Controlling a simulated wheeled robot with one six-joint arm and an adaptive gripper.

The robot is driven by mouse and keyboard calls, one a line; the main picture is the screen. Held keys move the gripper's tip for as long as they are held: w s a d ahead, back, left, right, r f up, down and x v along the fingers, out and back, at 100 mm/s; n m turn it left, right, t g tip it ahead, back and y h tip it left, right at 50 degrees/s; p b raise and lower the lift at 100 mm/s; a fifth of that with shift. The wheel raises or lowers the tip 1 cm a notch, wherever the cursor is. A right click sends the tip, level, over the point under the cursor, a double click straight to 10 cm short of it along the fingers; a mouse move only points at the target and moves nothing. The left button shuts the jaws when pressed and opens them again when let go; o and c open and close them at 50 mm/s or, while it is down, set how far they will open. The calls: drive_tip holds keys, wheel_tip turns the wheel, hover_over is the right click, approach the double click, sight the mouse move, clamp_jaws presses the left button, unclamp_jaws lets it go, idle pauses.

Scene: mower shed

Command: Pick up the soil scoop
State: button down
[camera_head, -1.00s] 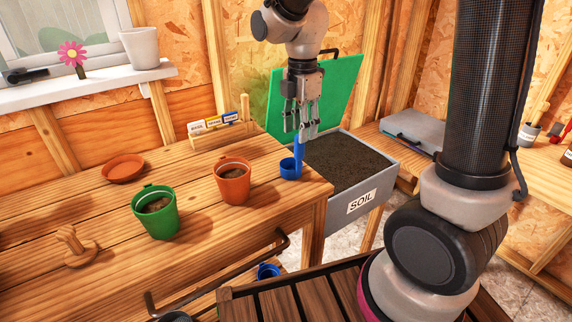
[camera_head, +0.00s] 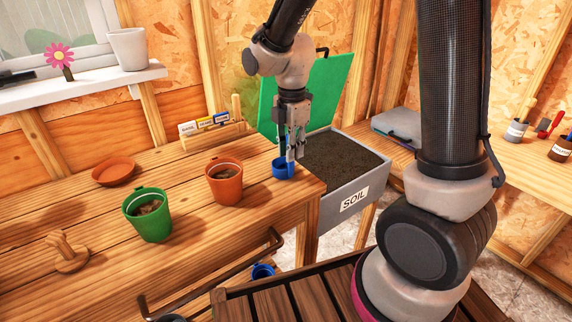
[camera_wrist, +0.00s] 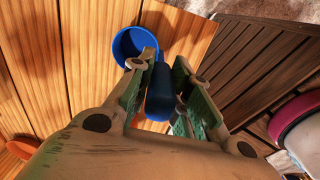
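The blue soil scoop (camera_head: 283,170) stands near the right end of the wooden bench (camera_head: 192,186), its round cup down and its handle up. My gripper (camera_head: 293,152) is directly above the cup, pointing down, with its fingers drawn in around the handle. In the wrist view, the dark blue handle (camera_wrist: 162,92) fills the gap between the two fingers (camera_wrist: 165,62), and the cup's rim shows beyond the fingertips. The gripper looks shut on the handle. The cup appears to rest on the bench. The fingers hide most of the handle in the head view.
A grey soil bin (camera_head: 345,205) with its green lid (camera_head: 325,95) open stands right of the bench. An orange pot (camera_head: 224,184) and a green pot (camera_head: 148,215) are to the scoop's left. A seed packet rack (camera_head: 212,138) stands behind. Another blue item (camera_head: 263,271) lies below.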

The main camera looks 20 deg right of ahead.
drive_tip(key=shift+r, duration=0.1)
wheel_tip(320, 180, up, 10)
drive_tip(key=shift+f, duration=0.1)
idle(0.4)
idle(0.4)
